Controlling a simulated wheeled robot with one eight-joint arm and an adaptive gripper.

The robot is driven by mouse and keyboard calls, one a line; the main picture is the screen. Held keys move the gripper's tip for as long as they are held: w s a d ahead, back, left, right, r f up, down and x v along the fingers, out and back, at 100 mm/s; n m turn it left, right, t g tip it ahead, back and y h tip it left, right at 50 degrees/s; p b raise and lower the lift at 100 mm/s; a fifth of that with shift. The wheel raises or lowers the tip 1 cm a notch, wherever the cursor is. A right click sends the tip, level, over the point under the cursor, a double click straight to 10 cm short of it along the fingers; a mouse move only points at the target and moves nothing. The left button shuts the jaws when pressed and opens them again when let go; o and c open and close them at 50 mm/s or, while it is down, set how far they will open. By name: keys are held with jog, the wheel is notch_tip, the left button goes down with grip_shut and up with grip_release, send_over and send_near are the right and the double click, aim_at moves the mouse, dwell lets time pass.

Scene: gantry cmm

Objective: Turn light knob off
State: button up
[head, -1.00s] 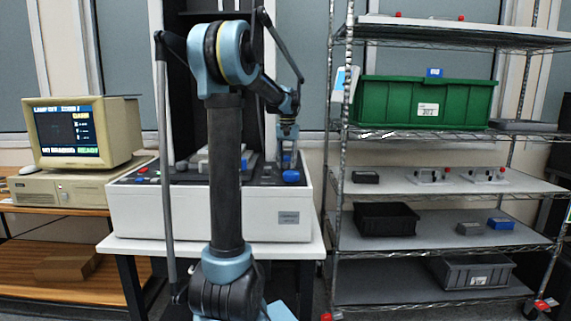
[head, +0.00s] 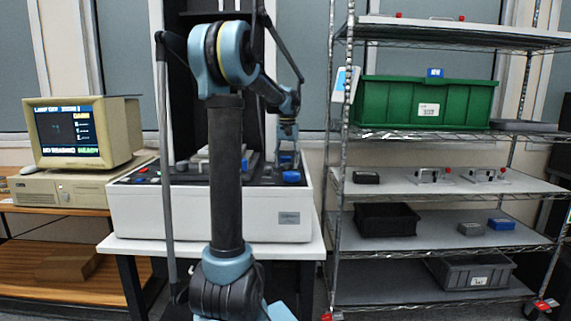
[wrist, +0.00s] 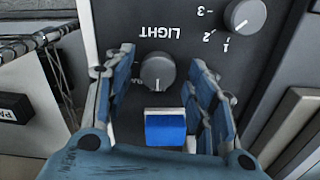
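The light knob (wrist: 158,72) is a round grey dial with a pale pointer line, on a dark panel below the upside-down word LIGHT (wrist: 160,32) in the wrist view. The pointer line runs toward the bottom of the picture. My gripper (wrist: 161,60) is open, with one blue-padded finger on each side of the knob. Gaps show between the pads and the knob, and I see no contact. In the head view my gripper (head: 288,150) is over the right part of the white console (head: 210,213); the light knob cannot be made out there.
A blue block (wrist: 166,129) lies between the finger bases in the wrist view. A second grey knob (wrist: 245,16), marked 1, 2, 3, is beyond the right finger. A computer monitor (head: 82,133) stands left of the console, and a wire shelf (head: 440,134) with bins stands right.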

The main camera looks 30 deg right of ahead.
notch_tip(320, 180, up, 12)
dwell(0.7)
jog(key=shift+f, duration=0.1)
dwell(0.4)
